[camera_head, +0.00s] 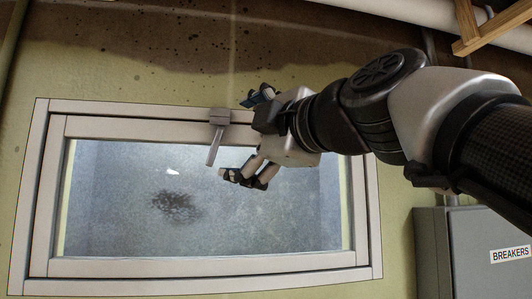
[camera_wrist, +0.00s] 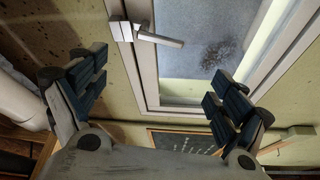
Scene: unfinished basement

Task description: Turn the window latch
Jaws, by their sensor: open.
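The window latch (camera_head: 214,142) is a grey handle on a square base at the window's top frame. In the head view it hangs downward, tilted slightly left. In the wrist view the latch (camera_wrist: 158,39) lies beyond the fingertips, with its base at the left and its handle pointing right. My gripper (camera_head: 237,138) is open and empty, just right of the latch in the head view, with one finger above and one below. In the wrist view my gripper (camera_wrist: 158,82) shows both fingers with blue pads spread wide, apart from the latch. The window (camera_head: 205,205) looks closed.
A grey breaker box (camera_head: 475,250) is on the wall at the lower right. A pale pipe (camera_head: 425,12) and a wooden beam (camera_head: 495,30) run along the top right. A dark board with writing (camera_wrist: 185,141) shows low in the wrist view. The wall left of the window is clear.

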